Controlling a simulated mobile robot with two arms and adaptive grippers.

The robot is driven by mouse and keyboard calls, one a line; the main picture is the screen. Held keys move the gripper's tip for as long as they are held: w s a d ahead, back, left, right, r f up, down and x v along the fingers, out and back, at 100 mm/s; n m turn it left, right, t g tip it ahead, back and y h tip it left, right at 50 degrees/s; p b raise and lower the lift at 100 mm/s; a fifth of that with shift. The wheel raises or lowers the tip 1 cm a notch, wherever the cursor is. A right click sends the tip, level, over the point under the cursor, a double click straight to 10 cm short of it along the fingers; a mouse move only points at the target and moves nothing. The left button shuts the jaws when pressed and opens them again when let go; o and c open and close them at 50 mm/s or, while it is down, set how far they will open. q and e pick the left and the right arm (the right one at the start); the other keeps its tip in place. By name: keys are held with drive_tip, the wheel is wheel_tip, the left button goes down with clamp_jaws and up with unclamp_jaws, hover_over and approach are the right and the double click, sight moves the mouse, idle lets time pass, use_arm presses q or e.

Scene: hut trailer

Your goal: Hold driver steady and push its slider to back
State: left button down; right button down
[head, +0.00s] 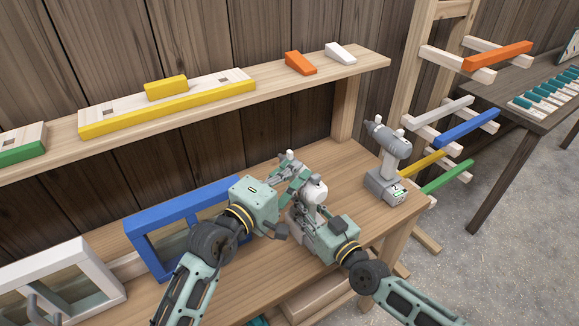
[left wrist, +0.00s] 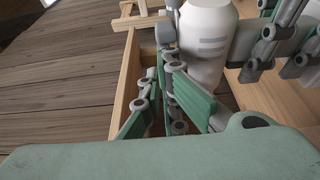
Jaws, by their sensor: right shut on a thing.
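A driver with a white rounded body (head: 314,190) stands near the front of the wooden bench. My right gripper (head: 301,212) is shut on its lower part, and the arm comes in from the right. The driver's handle and base are mostly hidden by my grippers. My left gripper (head: 297,176) is just above and beside the driver's upper body, with its fingers close together. In the left wrist view the white body (left wrist: 207,45) stands right beside the left fingers (left wrist: 168,75). I cannot tell whether they touch it. The slider is not clearly visible.
A second grey driver (head: 392,150) stands upright on the bench at the right. A shelf (head: 275,92) with coloured blocks runs behind. Pegs with coloured bars (head: 467,128) stand at the right.

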use_arm(q)
drive_tip(key=shift+s+d, duration=0.2)
use_arm(e)
drive_tip(key=shift+w, duration=0.1)
use_arm(q)
drive_tip(key=v, duration=0.9)
drive_tip(key=shift+s+a, duration=0.2)
drive_tip(key=shift+a, duration=0.3)
use_arm(e)
drive_tip(key=c, duration=1.4)
unclamp_jaws()
drive_tip(key=shift+o, duration=0.2)
